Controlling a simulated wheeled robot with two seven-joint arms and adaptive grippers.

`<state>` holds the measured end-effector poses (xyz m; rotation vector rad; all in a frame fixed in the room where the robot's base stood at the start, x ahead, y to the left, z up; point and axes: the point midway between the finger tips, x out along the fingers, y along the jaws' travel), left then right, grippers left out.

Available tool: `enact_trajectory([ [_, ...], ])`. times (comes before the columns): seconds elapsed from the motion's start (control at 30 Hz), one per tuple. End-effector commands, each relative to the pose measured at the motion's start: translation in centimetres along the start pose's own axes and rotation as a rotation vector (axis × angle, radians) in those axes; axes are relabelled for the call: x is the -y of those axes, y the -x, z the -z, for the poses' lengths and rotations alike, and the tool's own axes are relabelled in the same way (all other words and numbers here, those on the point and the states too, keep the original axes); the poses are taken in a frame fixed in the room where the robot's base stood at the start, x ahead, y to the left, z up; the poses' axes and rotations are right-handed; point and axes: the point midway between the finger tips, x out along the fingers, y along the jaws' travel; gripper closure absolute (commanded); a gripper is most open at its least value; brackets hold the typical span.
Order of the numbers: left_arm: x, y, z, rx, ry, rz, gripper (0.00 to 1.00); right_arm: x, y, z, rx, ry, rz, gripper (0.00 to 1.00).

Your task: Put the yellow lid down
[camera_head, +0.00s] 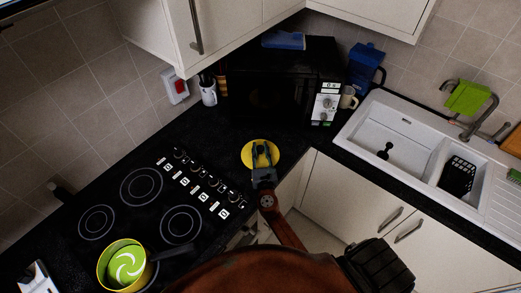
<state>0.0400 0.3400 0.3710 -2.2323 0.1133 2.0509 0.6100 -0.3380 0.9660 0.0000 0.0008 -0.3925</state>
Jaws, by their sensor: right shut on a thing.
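The yellow lid (247,153) is at the middle of the head view, over the dark worktop between the hob and the microwave. My right gripper (262,152) is shut on it, its fingers over the lid's middle and hiding part of it. I cannot tell whether the lid touches the worktop or is held just above it. A yellow pan (104,268) with a green and white inside stands on the hob at the lower left, its dark handle pointing right. My left gripper is not in view.
The black hob (140,215) with a row of knobs lies left of the lid. A black microwave (265,95) stands behind it, with a white mug of utensils (208,95) at its left. A white sink (400,135) is at the right. Dark worktop around the lid is clear.

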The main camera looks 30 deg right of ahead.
Motion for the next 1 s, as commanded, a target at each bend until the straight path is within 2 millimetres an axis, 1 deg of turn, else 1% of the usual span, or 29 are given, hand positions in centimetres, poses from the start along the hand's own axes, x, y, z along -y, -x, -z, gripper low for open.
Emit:
enact_trajectory([
  [0.17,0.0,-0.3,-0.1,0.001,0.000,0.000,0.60,0.0,0.0,0.3,0.001,0.001,0.000,1.00],
  [0.2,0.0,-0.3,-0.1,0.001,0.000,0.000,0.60,0.0,0.0,0.4,0.000,0.001,0.000,0.75],
  [0.43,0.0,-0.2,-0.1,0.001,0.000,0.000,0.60,0.0,0.0,0.3,0.000,0.000,0.000,0.59],
  [0.67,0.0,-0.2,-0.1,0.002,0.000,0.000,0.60,0.0,0.0,0.3,0.000,0.000,0.000,0.59],
  [0.8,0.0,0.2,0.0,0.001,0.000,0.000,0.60,0.0,0.0,-0.2,0.000,-0.001,0.000,0.59],
  [0.87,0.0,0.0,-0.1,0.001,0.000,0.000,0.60,0.0,0.8,0.1,-0.002,0.000,0.000,0.59],
  [0.97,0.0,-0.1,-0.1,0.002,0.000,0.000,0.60,0.1,2.5,0.2,-0.003,-0.001,0.001,0.59],
  [1.0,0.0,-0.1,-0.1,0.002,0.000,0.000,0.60,0.1,3.4,0.1,-0.003,-0.001,0.001,0.59],
])
